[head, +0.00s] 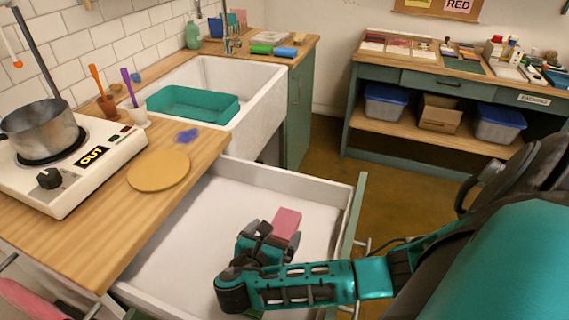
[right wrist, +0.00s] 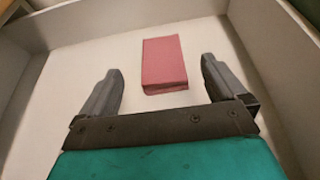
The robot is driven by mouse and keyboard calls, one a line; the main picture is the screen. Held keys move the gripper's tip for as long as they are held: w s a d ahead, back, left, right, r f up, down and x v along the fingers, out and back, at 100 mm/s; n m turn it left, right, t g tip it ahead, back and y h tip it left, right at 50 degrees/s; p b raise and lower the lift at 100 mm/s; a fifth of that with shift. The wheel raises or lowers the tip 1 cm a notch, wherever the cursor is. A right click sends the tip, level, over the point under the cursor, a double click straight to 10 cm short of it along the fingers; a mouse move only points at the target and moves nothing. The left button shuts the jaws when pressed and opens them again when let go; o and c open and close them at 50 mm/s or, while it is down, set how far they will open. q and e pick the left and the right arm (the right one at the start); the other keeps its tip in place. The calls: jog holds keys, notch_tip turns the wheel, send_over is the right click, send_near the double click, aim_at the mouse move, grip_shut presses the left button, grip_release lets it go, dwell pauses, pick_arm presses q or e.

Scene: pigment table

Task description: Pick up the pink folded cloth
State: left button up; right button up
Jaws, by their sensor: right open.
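The pink folded cloth (head: 287,222) lies flat on the white floor of the open drawer (head: 180,240). In the right wrist view the cloth (right wrist: 165,64) is a pink block ahead of the fingers, roughly midway between them. My right gripper (head: 262,240) is inside the drawer, right beside the near end of the cloth and partly in front of it in the head view. In the right wrist view my right gripper (right wrist: 160,82) is open with nothing between its fingers. My left gripper is not in view.
The drawer walls surround the gripper, with the front panel (head: 350,235) on the right. The wooden counter (head: 100,225) with a hot plate, a pot (head: 42,130) and a round board (head: 159,170) is on the left. The drawer floor around the cloth is clear.

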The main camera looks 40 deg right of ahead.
aim_at(286, 218)
jog(key=x, duration=0.8)
jog(key=shift+d+f, duration=0.1)
jog(key=shift+f, duration=0.2)
jog(key=c, duration=1.1)
